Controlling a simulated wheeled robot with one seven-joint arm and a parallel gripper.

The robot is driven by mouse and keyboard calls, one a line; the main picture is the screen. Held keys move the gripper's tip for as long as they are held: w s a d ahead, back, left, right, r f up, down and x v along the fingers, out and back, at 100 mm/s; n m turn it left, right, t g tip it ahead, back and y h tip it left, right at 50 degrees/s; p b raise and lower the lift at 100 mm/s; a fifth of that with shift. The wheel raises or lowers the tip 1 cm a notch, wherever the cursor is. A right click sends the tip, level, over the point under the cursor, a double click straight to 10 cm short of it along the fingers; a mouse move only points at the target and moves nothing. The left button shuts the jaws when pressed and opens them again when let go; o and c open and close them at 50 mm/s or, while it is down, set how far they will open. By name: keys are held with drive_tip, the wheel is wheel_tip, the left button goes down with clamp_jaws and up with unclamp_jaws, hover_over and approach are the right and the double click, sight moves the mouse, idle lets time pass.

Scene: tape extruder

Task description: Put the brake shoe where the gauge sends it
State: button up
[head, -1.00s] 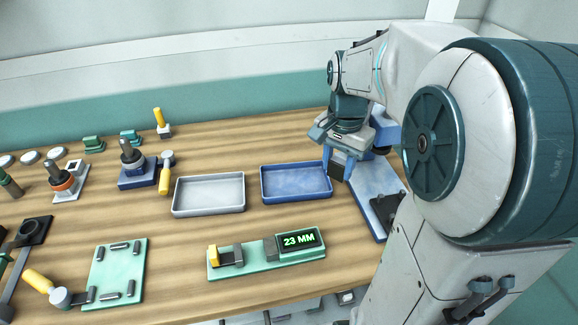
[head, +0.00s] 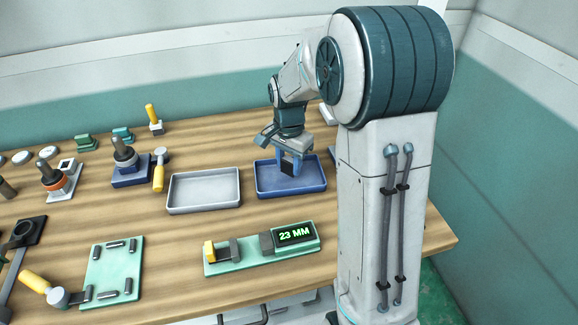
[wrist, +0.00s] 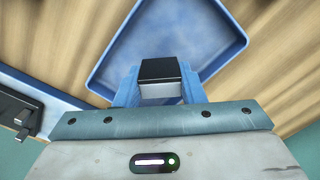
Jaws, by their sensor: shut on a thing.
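My gripper (head: 289,160) is shut on the brake shoe (head: 289,166), a dark block, and holds it over the blue tray (head: 322,182). In the wrist view the brake shoe (wrist: 160,72) shows a black top and a light grey face between blue fingers, with the blue tray (wrist: 240,42) beyond and below it. Whether the block touches the tray floor cannot be told. The gauge (head: 262,250) is a green base with a yellow jaw and a display (head: 296,233) reading 23 MM.
A grey tray (head: 204,208) stands left of the blue one. A green plate with dark bars (head: 113,272), hand tools and lever fixtures (head: 124,152) stand further left. A blue board with a dark clamp-like part (wrist: 25,115) shows at the left of the wrist view.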

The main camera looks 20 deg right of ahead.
drive_tip(key=shift+f, duration=0.95)
drive_tip(key=shift+f, duration=0.2)
drive_tip(key=o, duration=1.1)
